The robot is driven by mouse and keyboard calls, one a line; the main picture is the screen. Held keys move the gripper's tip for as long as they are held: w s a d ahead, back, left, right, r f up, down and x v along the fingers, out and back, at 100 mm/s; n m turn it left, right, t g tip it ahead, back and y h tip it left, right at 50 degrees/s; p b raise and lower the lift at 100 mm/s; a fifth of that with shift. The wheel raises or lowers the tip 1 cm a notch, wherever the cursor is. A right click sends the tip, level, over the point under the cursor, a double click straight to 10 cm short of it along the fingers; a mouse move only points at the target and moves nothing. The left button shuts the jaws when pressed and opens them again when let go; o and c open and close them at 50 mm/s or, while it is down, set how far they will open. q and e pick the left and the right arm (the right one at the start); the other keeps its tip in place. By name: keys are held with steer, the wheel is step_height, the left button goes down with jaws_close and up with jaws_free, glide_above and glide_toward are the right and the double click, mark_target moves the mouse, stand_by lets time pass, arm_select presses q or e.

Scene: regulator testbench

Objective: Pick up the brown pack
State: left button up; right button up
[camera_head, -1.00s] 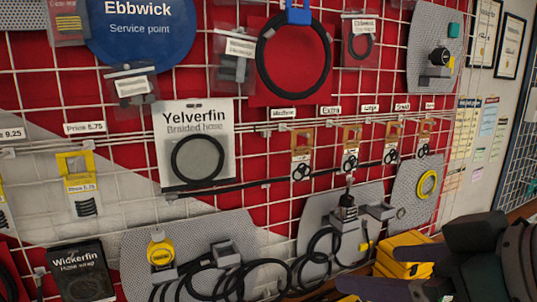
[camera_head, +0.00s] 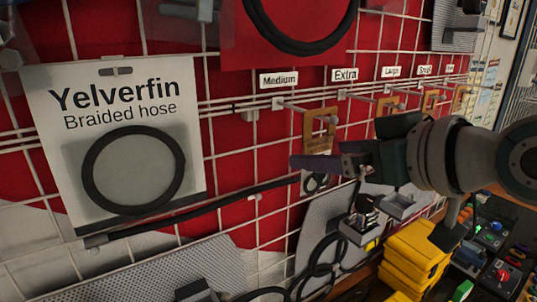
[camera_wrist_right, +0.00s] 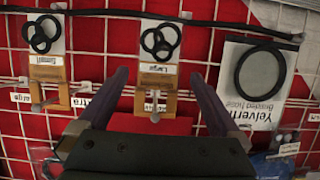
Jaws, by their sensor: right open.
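Several small packs with brown header cards and black rings hang from hooks on the wire grid. The nearest brown pack (camera_head: 318,127) is right of the Yelverfin hose pack, with its lower part partly behind my gripper. In the wrist view this brown pack (camera_wrist_right: 157,100) appears upside down between my fingers, its card reading "Large". A second brown pack (camera_wrist_right: 49,92), reading "Small", hangs left of it there. My right gripper (camera_head: 338,166) is open in front of the packs; in the wrist view its two fingers (camera_wrist_right: 158,76) are spread either side of the nearest pack. My left gripper is not in view.
The Yelverfin pack (camera_head: 125,150) hangs at left. Yellow boxes (camera_head: 412,262) are stacked below my right arm, beside a dark bench (camera_head: 500,250) with coloured buttons. Grey perforated panels hang low on the grid.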

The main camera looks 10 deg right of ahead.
mark_target(305, 146)
steer(key=shift+w+a+f+p, duration=0.1)
steer(key=shift+w+a+p, duration=0.25)
steer(key=shift+w, duration=0.4)
steer(key=shift+w+a+f+p, duration=0.1)
steer(key=shift+w+p, duration=0.35)
steer(key=shift+w, duration=0.3)
steer(key=shift+w+a+p, duration=0.25)
steer(key=shift+w+p, duration=0.15)
steer(key=shift+w, duration=0.35)
steer(key=shift+x, duration=0.75)
steer(key=shift+f, duration=0.1)
steer(key=shift+c, duration=0.4)
steer(key=c, duration=1.2)
